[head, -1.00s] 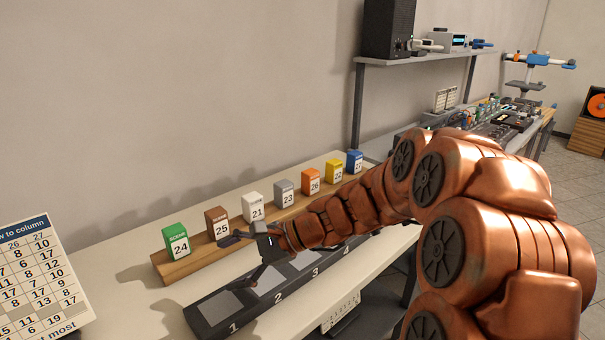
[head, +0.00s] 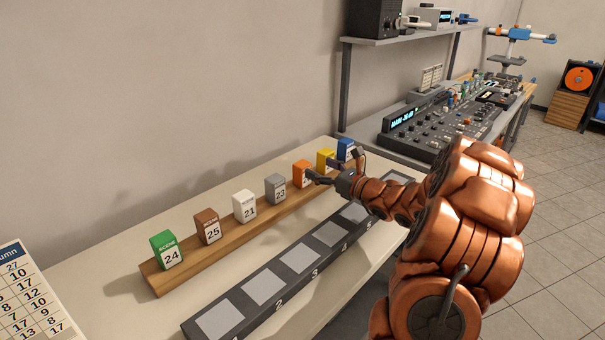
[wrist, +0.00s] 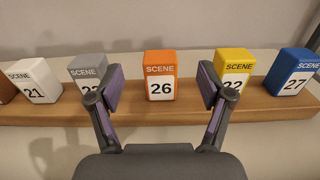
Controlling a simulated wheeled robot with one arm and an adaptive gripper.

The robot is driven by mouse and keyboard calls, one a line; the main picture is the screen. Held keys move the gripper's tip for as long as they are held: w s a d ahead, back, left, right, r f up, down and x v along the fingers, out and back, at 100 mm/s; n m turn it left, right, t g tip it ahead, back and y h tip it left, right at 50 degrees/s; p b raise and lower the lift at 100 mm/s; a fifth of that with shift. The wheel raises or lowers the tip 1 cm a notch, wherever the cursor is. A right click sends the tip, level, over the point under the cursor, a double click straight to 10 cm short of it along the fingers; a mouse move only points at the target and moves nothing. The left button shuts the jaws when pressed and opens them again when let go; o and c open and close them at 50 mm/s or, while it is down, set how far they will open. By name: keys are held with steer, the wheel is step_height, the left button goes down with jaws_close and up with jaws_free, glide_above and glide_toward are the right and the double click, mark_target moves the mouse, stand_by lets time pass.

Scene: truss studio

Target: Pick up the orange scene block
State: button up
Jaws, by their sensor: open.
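The orange scene block (wrist: 160,70), marked 26, stands upright on a wooden rail. In the wrist view it is centred between the fingers of my gripper (wrist: 160,88), which is open and empty. The fingertips are spread wider than the block, near the grey and yellow blocks. In the head view the orange block (head: 301,172) is partly covered by my gripper (head: 335,166), which is in front of the rail. Whether the fingertips reach beside the block or stop short of it, I cannot tell.
The wooden rail (head: 205,262) also holds grey (head: 275,188), yellow (head: 325,159), blue (head: 346,150), white, brown and green blocks. A dark numbered strip (head: 280,305) with grey pads lies in front. A mixing console (head: 440,130) stands behind at the right.

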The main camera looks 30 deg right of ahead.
mark_target(302, 170)
step_height(302, 170, down, 4)
steer(key=shift+r, duration=0.1)
steer(key=shift+p+x, duration=0.95)
steer(key=shift+x, duration=2.8)
steer(key=shift+c, duration=0.3)
steer(key=c, duration=1.2)
steer(key=shift+c, duration=0.2)
